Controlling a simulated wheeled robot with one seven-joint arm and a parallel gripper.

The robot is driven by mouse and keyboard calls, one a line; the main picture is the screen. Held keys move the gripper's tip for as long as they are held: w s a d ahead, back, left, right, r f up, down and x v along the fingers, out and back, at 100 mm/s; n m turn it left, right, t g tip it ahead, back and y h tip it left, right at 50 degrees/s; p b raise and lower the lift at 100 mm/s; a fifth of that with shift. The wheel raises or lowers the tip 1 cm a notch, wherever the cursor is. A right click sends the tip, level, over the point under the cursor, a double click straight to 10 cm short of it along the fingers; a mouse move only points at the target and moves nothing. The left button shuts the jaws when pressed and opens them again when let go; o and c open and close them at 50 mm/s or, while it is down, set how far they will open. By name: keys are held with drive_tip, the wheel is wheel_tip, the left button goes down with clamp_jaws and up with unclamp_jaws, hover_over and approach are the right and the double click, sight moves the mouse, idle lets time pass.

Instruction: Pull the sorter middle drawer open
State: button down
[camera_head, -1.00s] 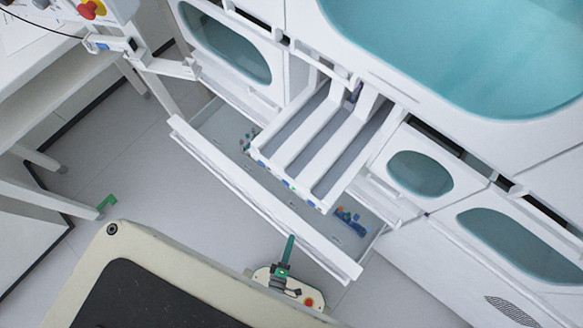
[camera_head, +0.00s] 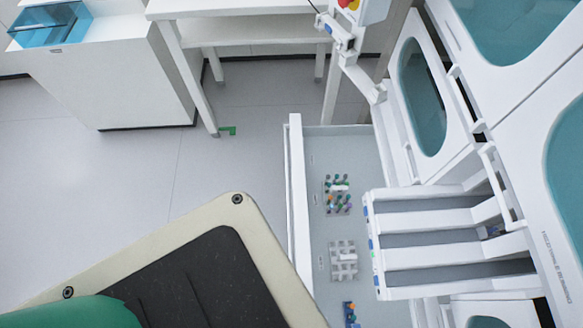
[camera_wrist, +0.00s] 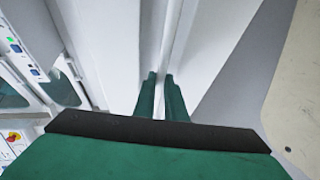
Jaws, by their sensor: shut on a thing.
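The sorter's wide white drawer (camera_head: 298,205) stands pulled out from the machine in the head view, its long front panel running top to bottom. Its grey floor (camera_head: 350,150) shows. In the wrist view the two green fingers of my gripper (camera_wrist: 160,76) are closed on the thin white upper edge of a panel (camera_wrist: 168,40), which looks like the drawer front. The lower end of the drawer is cut off there.
Tube racks (camera_head: 337,195) and a grey block (camera_head: 343,262) lie in the drawer. A white slotted tray (camera_head: 430,222) juts out above it. A white table (camera_head: 175,15) stands at the back.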

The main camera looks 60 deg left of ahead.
drive_tip(key=shift+s+d, duration=0.1)
drive_tip(key=shift+s, duration=0.1)
drive_tip(key=c, duration=1.8)
unclamp_jaws()
drive_tip(key=shift+s, duration=0.1)
drive_tip(key=s, duration=0.3)
drive_tip(key=s+a+r, duration=0.1)
drive_tip(key=s, duration=0.2)
drive_tip(key=s+r, duration=0.1)
drive_tip(key=s, duration=0.3)
drive_tip(key=shift+s+a, duration=0.1)
drive_tip(key=shift+a, duration=0.1)
